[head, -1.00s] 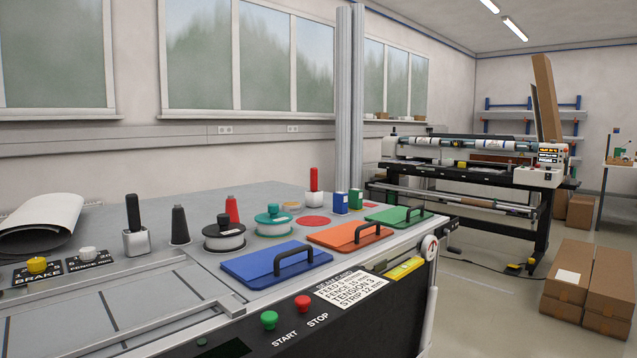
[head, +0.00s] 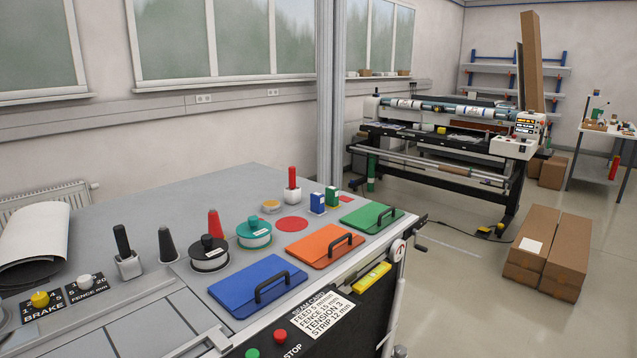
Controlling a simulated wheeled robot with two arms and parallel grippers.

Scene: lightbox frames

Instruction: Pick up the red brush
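A red-handled tool (head: 292,179), which looks like the red brush, stands upright in a small white block-shaped holder (head: 292,195) toward the far side of the grey table (head: 180,205). Its lower end is hidden in the holder. A similar black-handled one (head: 122,240) stands in a white holder at the left. Neither of my grippers shows in the head view.
Blue, orange and green handled folders line the front edge. Cartons (head: 545,250) stand on the floor at right, with open floor before the table.

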